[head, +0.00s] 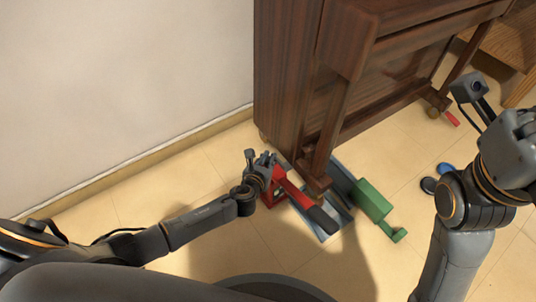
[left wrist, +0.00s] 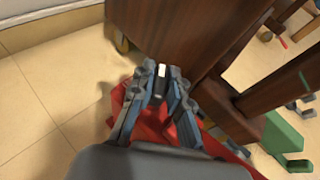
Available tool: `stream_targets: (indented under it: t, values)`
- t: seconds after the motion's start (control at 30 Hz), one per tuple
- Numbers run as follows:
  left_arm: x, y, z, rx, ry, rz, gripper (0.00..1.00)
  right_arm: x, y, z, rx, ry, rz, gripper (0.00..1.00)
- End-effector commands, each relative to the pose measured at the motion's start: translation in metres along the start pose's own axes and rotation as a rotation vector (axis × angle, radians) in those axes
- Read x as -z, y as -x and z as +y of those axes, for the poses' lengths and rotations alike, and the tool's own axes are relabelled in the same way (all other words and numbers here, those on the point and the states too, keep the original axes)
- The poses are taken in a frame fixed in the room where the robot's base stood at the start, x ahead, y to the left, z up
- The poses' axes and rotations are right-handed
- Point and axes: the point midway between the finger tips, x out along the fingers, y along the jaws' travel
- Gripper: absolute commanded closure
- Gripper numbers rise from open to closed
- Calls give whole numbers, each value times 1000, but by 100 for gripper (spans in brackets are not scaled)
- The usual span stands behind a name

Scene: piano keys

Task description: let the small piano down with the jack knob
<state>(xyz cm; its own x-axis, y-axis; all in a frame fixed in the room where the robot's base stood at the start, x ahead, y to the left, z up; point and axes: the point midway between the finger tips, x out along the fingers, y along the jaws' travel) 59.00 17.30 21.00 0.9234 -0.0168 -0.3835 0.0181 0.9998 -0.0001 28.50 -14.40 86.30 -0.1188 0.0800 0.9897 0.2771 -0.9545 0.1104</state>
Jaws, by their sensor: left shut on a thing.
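The small piano (head: 285,60) is dark brown wood and stands by the wall. A red jack (head: 282,184) with a black handle (head: 322,219) is on the floor by its front leg; it also shows in the left wrist view (left wrist: 187,138). My left gripper (head: 266,160) is over the jack's far end, and its fingers (left wrist: 163,78) are shut on a small dark piece with a white top, seemingly the jack knob (left wrist: 160,74). The gripper hides much of it.
A wooden bench (head: 505,45) is at upper right. The floor left of the jack is clear.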

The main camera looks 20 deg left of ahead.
Motion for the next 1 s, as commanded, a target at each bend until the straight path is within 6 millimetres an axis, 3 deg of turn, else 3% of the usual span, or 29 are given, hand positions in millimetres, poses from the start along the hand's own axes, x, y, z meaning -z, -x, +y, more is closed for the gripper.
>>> stream_targets:
  t: [0.6,1.0]
  values:
    - [0,-2,-5,-531,223,0,100,-5,9,2,-17,-6,-43,100]
    - [0,-3,-4,-760,316,0,100,-3,5,0,-5,-2,-15,100]
